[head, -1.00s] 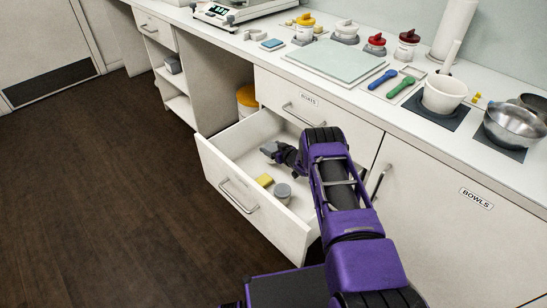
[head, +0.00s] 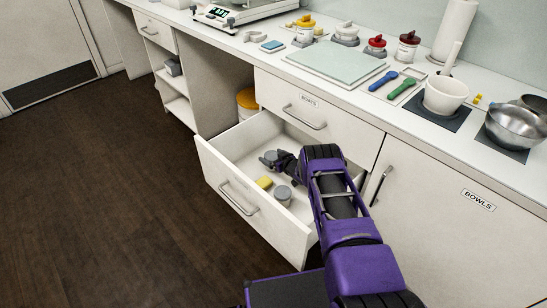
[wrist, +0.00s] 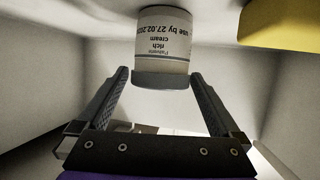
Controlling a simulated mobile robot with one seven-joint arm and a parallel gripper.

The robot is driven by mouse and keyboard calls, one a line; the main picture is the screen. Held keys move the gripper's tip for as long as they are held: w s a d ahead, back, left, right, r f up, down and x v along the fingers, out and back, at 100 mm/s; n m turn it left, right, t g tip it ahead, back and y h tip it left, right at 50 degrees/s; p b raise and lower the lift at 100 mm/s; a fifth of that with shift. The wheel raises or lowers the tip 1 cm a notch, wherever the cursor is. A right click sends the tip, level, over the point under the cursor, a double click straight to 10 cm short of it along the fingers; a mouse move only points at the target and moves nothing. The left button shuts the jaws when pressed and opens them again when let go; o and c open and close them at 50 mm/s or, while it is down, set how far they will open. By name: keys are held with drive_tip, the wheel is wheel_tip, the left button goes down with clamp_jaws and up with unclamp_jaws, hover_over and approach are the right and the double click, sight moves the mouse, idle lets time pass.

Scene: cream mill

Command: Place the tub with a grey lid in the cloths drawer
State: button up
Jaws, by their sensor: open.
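A tub with a grey lid (head: 270,156) stands in the open drawer (head: 223,168), near its back left part. In the wrist view the tub (wrist: 162,38) shows upside down, with a white label reading rich cream and a use-by date. My gripper (head: 280,160) is low inside the drawer, beside the tub. Its two fingers are spread apart, with the tub just beyond and between their tips; I see no finger pressing on it. A second grey-lidded container (head: 283,194) stands nearer the drawer front. The drawer's own label is not visible.
A yellow block or cloth (head: 264,182) lies in the drawer between the two containers; it also shows in the wrist view (wrist: 280,22). Drawer walls enclose my gripper. The counter above (head: 345,92) holds a scale, jars, spoons and bowls.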

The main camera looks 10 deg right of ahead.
drive_tip(key=shift+r, duration=0.2)
drive_tip(key=shift+s+d+r, duration=0.15)
drive_tip(key=shift+s+r, duration=0.05)
drive_tip(key=shift+s, duration=0.05)
drive_tip(key=p+v, duration=0.3)
drive_tip(key=v, duration=0.8)
drive_tip(key=shift+p, duration=0.35)
drive_tip(key=shift+s, duration=0.1)
